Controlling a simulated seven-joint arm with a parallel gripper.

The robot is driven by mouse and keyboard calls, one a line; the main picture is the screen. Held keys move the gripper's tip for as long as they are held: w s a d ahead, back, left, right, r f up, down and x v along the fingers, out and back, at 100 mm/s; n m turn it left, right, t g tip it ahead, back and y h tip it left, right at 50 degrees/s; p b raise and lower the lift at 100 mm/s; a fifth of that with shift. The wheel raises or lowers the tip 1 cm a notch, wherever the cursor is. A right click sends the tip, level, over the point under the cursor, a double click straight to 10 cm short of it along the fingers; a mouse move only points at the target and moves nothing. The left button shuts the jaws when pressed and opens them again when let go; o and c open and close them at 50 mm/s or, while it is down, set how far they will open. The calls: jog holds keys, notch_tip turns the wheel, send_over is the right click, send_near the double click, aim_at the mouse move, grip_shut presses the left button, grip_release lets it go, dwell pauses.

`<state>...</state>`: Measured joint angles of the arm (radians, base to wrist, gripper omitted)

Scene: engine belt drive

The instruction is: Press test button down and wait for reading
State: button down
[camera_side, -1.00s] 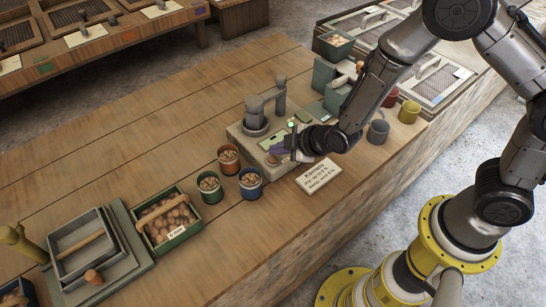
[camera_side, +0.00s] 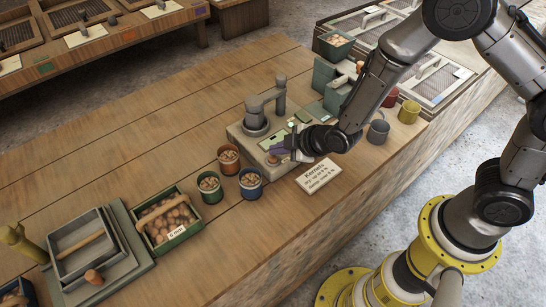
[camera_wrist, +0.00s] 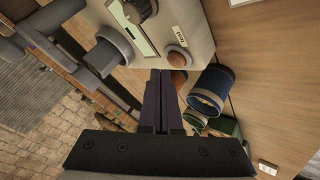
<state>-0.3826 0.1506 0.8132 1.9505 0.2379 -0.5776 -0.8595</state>
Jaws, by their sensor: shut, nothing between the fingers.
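The grey tester (camera_side: 240,135) stands on the wooden bench, with a cylinder and post on top and a green display (camera_side: 270,143). Its round brown test button (camera_side: 273,160) is at the front of its top face. The wrist view shows the display (camera_wrist: 140,40) and the button (camera_wrist: 178,57) with a small label beside it. My gripper (camera_side: 283,149) is over the tester's front right, beside the button. In the wrist view its dark fingers (camera_wrist: 159,75) are shut together and empty, their tips just short of the button. Contact with the button cannot be told.
Red, green and blue cups (camera_side: 251,187) of kernels stand left of the tester in the side view. A "Kernels" card (camera_side: 318,176) lies at the front right. A green crate (camera_side: 182,235) is farther left. Empty cups (camera_side: 378,132) stand to the right.

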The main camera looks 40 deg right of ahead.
jog(key=shift+f, duration=0.1)
jog(key=shift+f, duration=0.3)
jog(key=shift+f, duration=0.45)
dwell(0.9)
jog(key=shift+r, duration=0.85)
notch_tip(320, 180, up, 5)
dwell(0.6)
dwell(0.4)
